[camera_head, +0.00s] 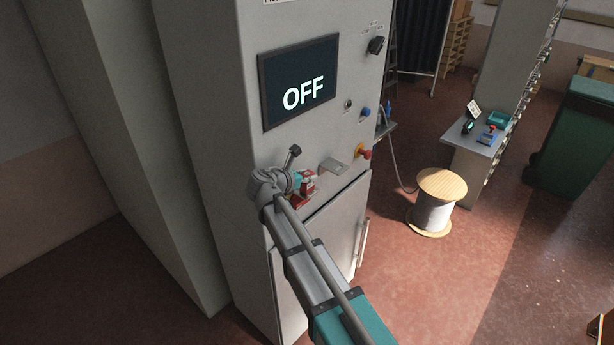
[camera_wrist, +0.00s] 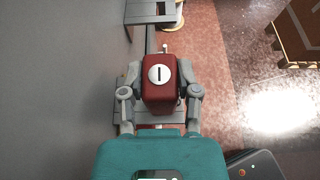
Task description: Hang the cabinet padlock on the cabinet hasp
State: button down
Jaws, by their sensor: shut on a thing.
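The red padlock (camera_wrist: 160,92) shows in the wrist view with a pale round keyhole face and a dark slot. My gripper (camera_wrist: 160,85) is shut on the padlock, with one grey finger on each side. In the head view my gripper (camera_head: 300,186) and the red padlock (camera_head: 308,183) are close to the cabinet front, below the screen. A small light metal piece shows just beyond the padlock in the wrist view; I cannot tell whether it is the shackle. A grey plate lies behind the padlock. I cannot make out the hasp for sure, or whether the padlock touches it.
The grey cabinet (camera_head: 215,130) has a screen (camera_head: 298,82) reading OFF. A grey bracket (camera_head: 334,167) sticks out right of my gripper, with a red knob (camera_head: 363,152) beyond. A black-tipped lever (camera_head: 293,153) stands just above my gripper. A spool (camera_head: 435,205) stands on the floor.

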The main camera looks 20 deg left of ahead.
jog(key=shift+c, duration=1.3)
grip_release()
jog(key=shift+f, duration=0.1)
notch_tip(320, 180, up, 10)
jog(key=p, duration=1)
